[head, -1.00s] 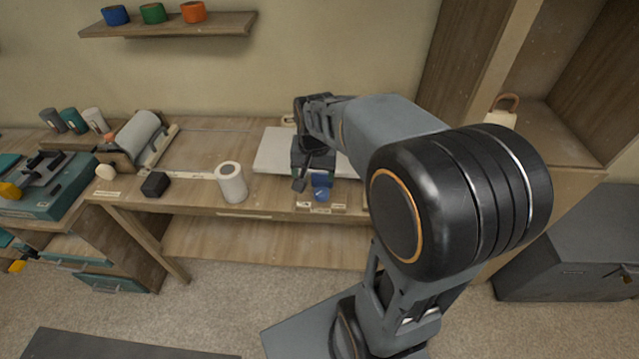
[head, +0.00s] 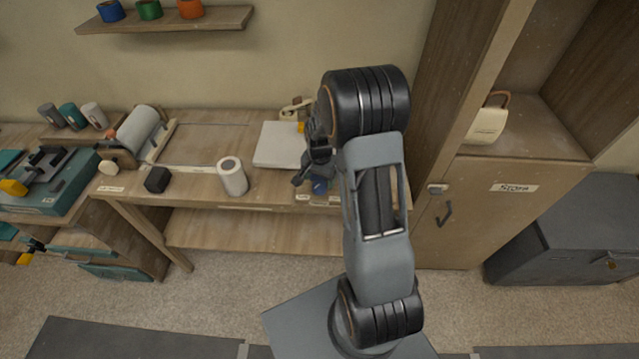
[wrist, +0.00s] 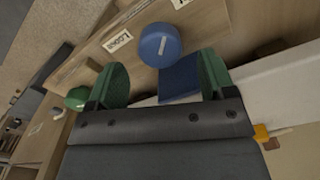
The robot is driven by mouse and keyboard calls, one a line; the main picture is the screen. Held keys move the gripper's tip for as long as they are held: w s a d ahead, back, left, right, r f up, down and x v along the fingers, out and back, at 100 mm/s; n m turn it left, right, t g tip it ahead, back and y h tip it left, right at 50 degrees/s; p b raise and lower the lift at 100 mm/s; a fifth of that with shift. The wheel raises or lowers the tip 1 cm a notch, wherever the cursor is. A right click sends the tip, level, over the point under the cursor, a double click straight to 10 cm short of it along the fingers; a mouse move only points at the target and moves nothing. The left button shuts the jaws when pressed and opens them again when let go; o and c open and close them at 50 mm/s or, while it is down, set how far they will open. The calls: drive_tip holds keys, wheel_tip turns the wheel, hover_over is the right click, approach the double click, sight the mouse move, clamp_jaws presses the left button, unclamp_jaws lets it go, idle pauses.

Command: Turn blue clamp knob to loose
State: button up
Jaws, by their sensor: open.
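The blue clamp knob (wrist: 159,45) is a round blue disc with a short white line on its face. In the wrist view it sits just beyond my fingertips, near the middle of the gap. A blue block (wrist: 180,82) lies behind it, between the fingers. A label reading LOOSE (wrist: 117,41) is left of the knob; another label (wrist: 182,3), cut off at the top edge, cannot be read. My gripper (wrist: 162,64) is open with green finger pads, and nothing is gripped. In the head view the knob (head: 319,187) is at the bench's front edge, partly hidden by my gripper (head: 301,178).
A pale board (head: 279,145) lies behind my gripper. A tall cabinet (head: 500,200) stands close on the right. The floor in front is clear.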

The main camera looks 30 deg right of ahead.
sight(320, 185)
drive_tip(key=shift+f, duration=1.9)
drive_tip(key=shift+c, duration=0.3)
drive_tip(key=c, duration=0.9)
drive_tip(key=shift+o, duration=0.2)
drive_tip(key=n+b, duration=0.2)
drive_tip(key=n, duration=0.2)
drive_tip(key=shift+f, duration=0.1)
drive_tip(key=n+b, duration=0.2)
drive_tip(key=n, duration=0.3)
drive_tip(key=shift+b, duration=0.35)
drive_tip(key=n+b, duration=0.1)
drive_tip(key=n, duration=0.4)
drive_tip(key=shift+b, duration=0.3)
drive_tip(key=shift+n+b, duration=0.5)
drive_tip(key=shift+n, duration=1.4)
drive_tip(key=shift+r, duration=0.2)
